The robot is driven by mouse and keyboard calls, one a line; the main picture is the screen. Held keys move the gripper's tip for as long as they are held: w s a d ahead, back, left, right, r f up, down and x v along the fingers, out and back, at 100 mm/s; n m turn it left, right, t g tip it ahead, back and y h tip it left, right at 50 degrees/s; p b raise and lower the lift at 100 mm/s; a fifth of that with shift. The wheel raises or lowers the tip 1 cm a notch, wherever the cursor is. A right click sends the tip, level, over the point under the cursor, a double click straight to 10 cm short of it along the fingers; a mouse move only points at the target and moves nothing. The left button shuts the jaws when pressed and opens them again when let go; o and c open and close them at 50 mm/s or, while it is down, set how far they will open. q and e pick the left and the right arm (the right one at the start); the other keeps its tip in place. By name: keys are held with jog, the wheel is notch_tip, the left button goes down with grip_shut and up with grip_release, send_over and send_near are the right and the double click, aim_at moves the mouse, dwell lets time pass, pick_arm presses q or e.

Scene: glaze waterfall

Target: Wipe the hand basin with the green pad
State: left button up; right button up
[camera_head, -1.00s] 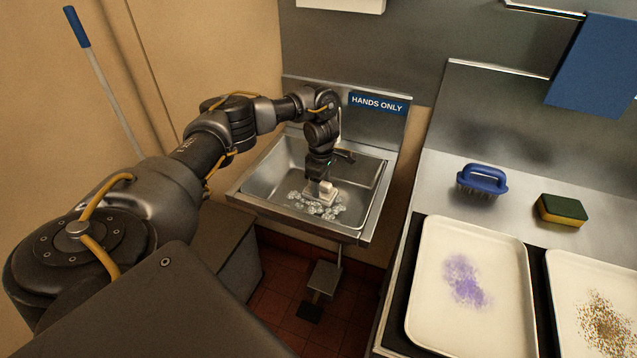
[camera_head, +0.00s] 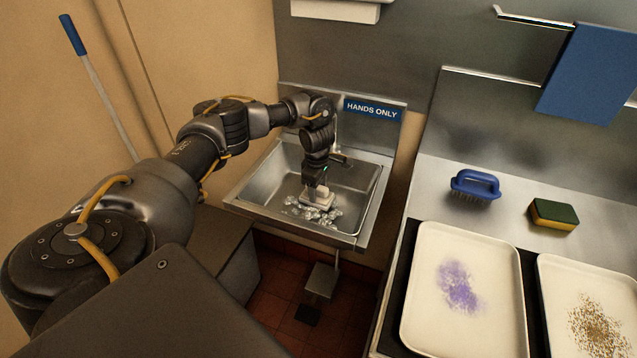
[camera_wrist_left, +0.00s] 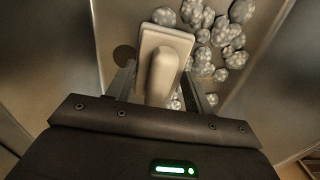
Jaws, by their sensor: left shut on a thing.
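The hand basin (camera_head: 272,181) is a steel sink under a blue "HANDS ONLY" sign. My left gripper (camera_head: 318,187) reaches down into it, shut on a cream hand tool (camera_head: 318,198) with a flat base and raised grip. The wrist view shows the tool's grip (camera_wrist_left: 163,75) between the fingers of my left gripper (camera_wrist_left: 160,92). No green shows on the tool; its underside is hidden. Grey-white bubbly clumps (camera_head: 322,216) lie around it on the basin floor, and in the wrist view clumps (camera_wrist_left: 236,58) lie mostly to its right. My right gripper is not in view.
On the steel counter at right are a blue brush (camera_head: 474,185), a green-and-yellow sponge (camera_head: 554,214), a tray with a purple stain (camera_head: 424,330) and a tray with brown crumbs (camera_head: 556,272). The tap (camera_head: 341,158) stands close behind my left gripper.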

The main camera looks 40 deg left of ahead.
pick_arm(q)
jog(key=shift+s+d, duration=0.1)
jog(key=shift+s, duration=0.35)
jog(key=shift+s+d+f, duration=0.1)
jog(key=shift+s+f, duration=0.05)
jog(key=shift+s, duration=0.35)
jog(key=shift+s+d+p, duration=0.15)
jog(key=shift+s+p, duration=0.35)
jog(key=shift+p, duration=0.25)
jog(key=shift+s+d+f+p, duration=0.1)
jog(key=shift+s+d+p, duration=0.15)
jog(key=shift+s+p, duration=0.25)
jog(key=shift+s+d+f+p, duration=0.1)
jog(key=shift+s+d+p, duration=0.15)
jog(key=shift+s, duration=0.45)
jog(key=shift+s+d+f, duration=0.1)
jog(key=shift+s+f, duration=0.05)
jog(key=shift+s, duration=0.25)
jog(key=shift+s+d+p, duration=0.15)
jog(key=shift+s+p, duration=0.35)
jog(key=shift+s, duration=0.05)
jog(key=shift+s+d+p, duration=0.15)
jog(key=shift+s+p, duration=0.3)
jog(key=shift+s, duration=0.05)
jog(key=shift+s+d+p, duration=0.3)
jog(key=shift+s+p, duration=0.1)
jog(key=shift+s, duration=0.5)
